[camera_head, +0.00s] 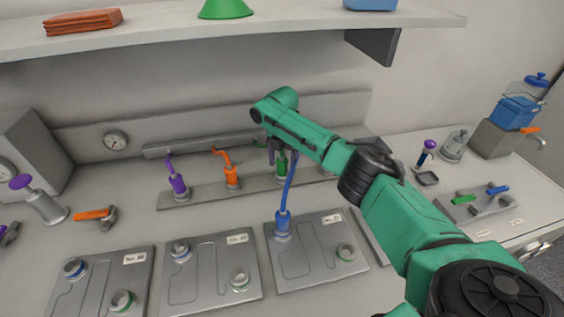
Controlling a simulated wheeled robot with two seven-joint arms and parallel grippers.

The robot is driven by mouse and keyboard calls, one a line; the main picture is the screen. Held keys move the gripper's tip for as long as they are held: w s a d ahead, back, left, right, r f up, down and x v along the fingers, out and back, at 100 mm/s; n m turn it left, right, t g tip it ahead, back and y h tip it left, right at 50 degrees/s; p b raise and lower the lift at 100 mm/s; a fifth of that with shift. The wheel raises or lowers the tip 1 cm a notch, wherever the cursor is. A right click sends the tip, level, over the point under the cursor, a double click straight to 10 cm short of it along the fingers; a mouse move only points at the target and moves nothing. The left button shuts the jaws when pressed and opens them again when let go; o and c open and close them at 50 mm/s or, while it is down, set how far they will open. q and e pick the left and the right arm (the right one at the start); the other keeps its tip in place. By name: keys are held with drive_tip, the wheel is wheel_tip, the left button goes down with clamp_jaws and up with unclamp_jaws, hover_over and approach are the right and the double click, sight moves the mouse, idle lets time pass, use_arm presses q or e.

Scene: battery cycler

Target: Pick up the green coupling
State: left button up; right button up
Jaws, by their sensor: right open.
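The green coupling (281,165) stands in the rack (205,196) at the back of the bench, right of a purple coupling (178,184) and an orange coupling (232,176). My right gripper (275,152) is open at the upper part of the green coupling, with its fingers pointing down. The arm and gripper hide part of it, and I cannot tell whether the fingers touch it. My left gripper is not in view.
A blue coupling (283,222) with a tall blue stem stands on the right plate (310,262), in front of the rack. Two more plates (210,285) (100,290) lie to its left. A shelf (180,38) runs above. An orange-handled valve (95,214) lies at left.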

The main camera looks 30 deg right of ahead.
drive_tip(key=shift+f, duration=0.25)
clamp_jaws()
wheel_tip(320, 180, up, 10)
drive_tip(key=b, duration=0.2)
drive_tip(key=shift+b, duration=0.35)
drive_tip(key=c, duration=0.9)
unclamp_jaws()
clamp_jaws()
wheel_tip(320, 180, up, 5)
drive_tip(key=p, duration=0.6)
drive_tip(key=shift+p, duration=0.4)
